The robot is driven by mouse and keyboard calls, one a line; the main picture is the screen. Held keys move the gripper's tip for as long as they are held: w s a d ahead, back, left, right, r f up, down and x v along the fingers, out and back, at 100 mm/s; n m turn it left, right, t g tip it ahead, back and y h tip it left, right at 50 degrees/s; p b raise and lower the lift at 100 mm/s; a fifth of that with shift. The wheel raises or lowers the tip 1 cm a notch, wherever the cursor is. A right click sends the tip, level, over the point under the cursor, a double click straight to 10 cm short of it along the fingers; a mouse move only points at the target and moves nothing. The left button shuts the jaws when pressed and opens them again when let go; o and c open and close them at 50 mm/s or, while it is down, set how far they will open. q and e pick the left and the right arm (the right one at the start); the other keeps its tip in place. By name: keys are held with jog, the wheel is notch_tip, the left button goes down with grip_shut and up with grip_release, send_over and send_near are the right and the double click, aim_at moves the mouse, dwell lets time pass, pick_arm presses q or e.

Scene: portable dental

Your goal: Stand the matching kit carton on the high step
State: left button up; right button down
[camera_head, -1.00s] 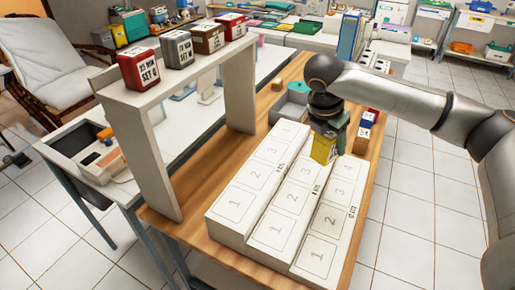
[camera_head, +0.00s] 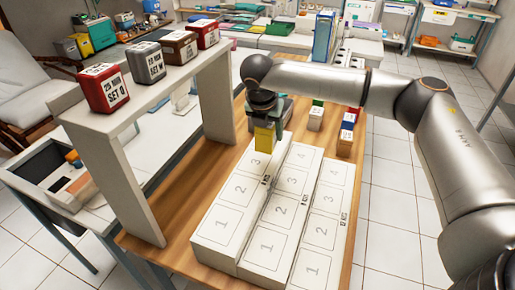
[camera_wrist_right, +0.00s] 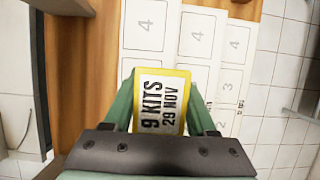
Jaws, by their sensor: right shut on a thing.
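A yellow carton (camera_head: 264,139) with a white label is in my right gripper (camera_head: 266,118). In the right wrist view the carton (camera_wrist_right: 160,101) sits between the green fingers, its label reading "9 KITS 29 NOV". A white stepped block (camera_head: 232,250) has three numbered rows; the left row (camera_head: 240,192) looks highest. The carton is upright over the far part of that left row, around slots 3 and 4. I cannot tell whether its base touches the surface. My left gripper is not in view.
A raised white shelf (camera_head: 155,98) at left holds a red carton (camera_head: 104,88), a grey carton (camera_head: 146,62), a brown carton (camera_head: 179,47) and another red carton (camera_head: 205,33). Small cartons (camera_head: 347,131) stand behind the block's right side. The near slots are bare.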

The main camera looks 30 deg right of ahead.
jog(key=f, duration=0.1)
jog(key=w+a+f, duration=0.1)
jog(key=f, duration=0.1)
jog(key=shift+w+a, duration=0.35)
jog(key=shift+a, duration=0.05)
jog(key=f, duration=0.3)
jog(key=shift+w+a+f, duration=0.15)
jog(key=shift+w+f, duration=0.05)
jog(key=shift+f, duration=0.1)
jog(key=shift+c, duration=1)
grip_release()
jog(key=v, duration=1.2)
